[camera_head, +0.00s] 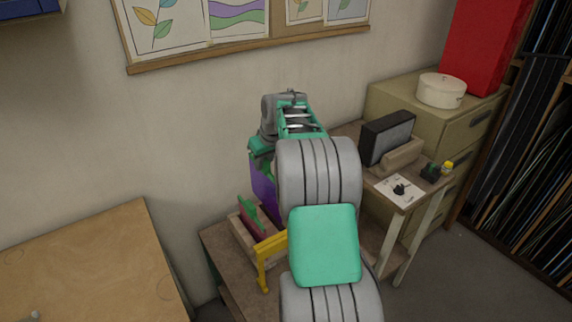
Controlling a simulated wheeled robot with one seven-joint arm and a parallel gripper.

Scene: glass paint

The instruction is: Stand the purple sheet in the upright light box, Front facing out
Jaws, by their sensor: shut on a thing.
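My gripper (263,157) is in the middle of the view, mostly hidden behind my own arm. It is shut on the purple sheet (262,187), which hangs upright below it, left of my arm. The sheet's right part and lower edge are partly hidden, and I cannot tell which face is its Front. A dark upright box (387,138), which looks like the light box, stands behind a light wooden block on the table to the right. Its front face is grey, and no sheet shows in it. The purple sheet is well to its left.
A wooden rack (239,238) with red and green sheets stands below the purple sheet. A yellow bracket (263,262) is beside it. A white card (396,191) with a black item and small bottles lie right, before the dark box. A cabinet (430,122) stands behind.

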